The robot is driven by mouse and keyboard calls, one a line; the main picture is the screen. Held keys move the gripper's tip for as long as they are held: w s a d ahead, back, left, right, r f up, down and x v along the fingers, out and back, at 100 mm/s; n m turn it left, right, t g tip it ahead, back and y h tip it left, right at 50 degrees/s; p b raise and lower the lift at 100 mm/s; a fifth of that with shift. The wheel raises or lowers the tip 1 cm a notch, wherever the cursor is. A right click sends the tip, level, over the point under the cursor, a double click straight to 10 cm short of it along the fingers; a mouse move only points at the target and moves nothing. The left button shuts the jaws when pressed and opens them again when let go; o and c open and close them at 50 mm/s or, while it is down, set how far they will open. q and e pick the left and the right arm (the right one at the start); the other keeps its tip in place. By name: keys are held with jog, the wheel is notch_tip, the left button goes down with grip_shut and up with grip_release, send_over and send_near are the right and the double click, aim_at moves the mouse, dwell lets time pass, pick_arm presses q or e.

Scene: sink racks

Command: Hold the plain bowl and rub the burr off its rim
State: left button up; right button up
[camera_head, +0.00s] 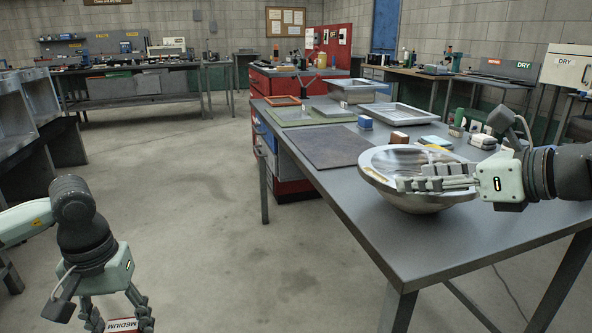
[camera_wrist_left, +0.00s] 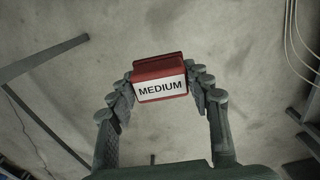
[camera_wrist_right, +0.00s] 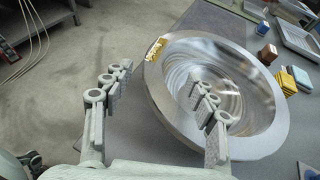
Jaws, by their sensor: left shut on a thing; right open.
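The plain metal bowl (camera_head: 420,199) stands upright on the grey table near its front edge. It also shows in the right wrist view (camera_wrist_right: 235,85), with a yellowish rough patch, the burr (camera_wrist_right: 155,48), on its rim. My right gripper (camera_wrist_right: 158,80) is open, one finger outside the bowl and the other over its inside, with the rim between them. In the head view the right gripper (camera_head: 405,184) reaches across the bowl from the right. My left gripper (camera_wrist_left: 160,75) is shut on a red block labelled MEDIUM (camera_wrist_left: 160,88), held above the floor left of the table.
Behind the bowl lie a dark mat (camera_head: 318,146), several trays such as a grey one (camera_head: 402,116), and small blocks, including a blue one (camera_head: 365,122) and a brown one (camera_head: 400,138). The table's left front corner is bare. Open floor lies between the left arm and the table.

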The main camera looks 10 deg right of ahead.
aim_at(392, 180)
jog(key=x, duration=0.6)
jog(key=shift+w+a+f+b, duration=0.1)
jog(key=shift+w+f+b, duration=0.1)
jog(key=shift+w+b, duration=0.15)
jog(key=shift+x, duration=0.95)
jog(key=shift+a+r, duration=0.1)
grip_shut()
